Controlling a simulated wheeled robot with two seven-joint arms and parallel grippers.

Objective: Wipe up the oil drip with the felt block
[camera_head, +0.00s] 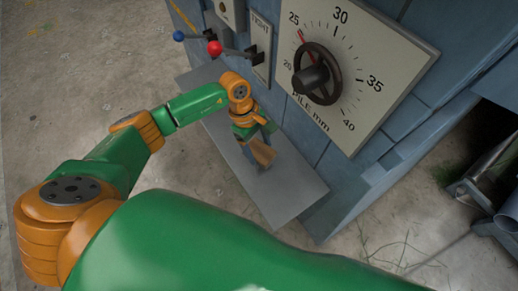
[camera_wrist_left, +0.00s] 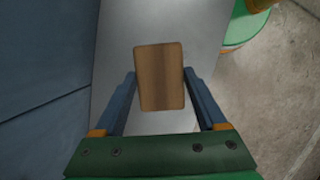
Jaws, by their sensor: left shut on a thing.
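The felt block (camera_wrist_left: 159,77) is a brown rectangular block between the two blue fingers of my left gripper (camera_wrist_left: 160,82) in the left wrist view. In the head view the left gripper (camera_head: 259,146) points down over a grey metal shelf (camera_head: 290,196), shut on the tan block (camera_head: 263,153). I cannot tell whether the block touches the shelf. I see no oil drip on the visible shelf surface; the gripper and block hide part of it. My right gripper is not in view.
A blue machine panel rises behind the shelf. It carries a dial plate (camera_head: 376,84) with a dark handwheel (camera_head: 317,74), and levers with a red knob (camera_head: 215,48) and a blue knob (camera_head: 178,36). The shelf's near right part is bare. Concrete floor (camera_head: 85,85) lies left.

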